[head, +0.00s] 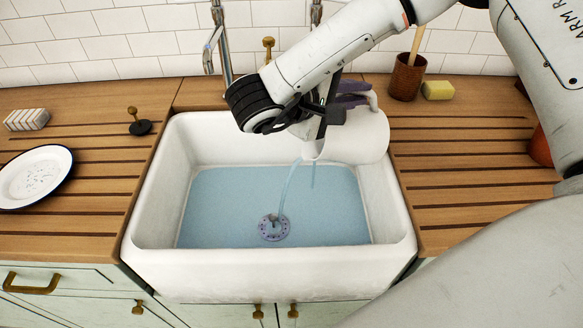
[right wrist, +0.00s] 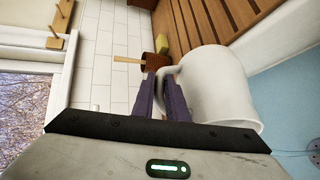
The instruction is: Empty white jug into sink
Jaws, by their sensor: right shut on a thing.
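The white jug (head: 358,137) is tipped on its side above the right back part of the white sink (head: 275,272). A thin stream of water (head: 287,190) runs from the jug down into the sink, where blue water (head: 215,215) covers the bottom around the drain (head: 273,227). My right gripper (head: 345,98) is shut on the jug's handle. In the right wrist view the purple fingers of the gripper (right wrist: 163,98) hold the handle beside the jug's body (right wrist: 215,90). The inside of the jug is hidden. My left gripper is not in view.
A tap (head: 218,45) stands behind the sink. A brown cup (head: 407,77) with a wooden handle in it and a yellow sponge (head: 438,90) are on the right counter. On the left counter are a plate (head: 35,176), a striped block (head: 27,119) and a black plug (head: 140,127).

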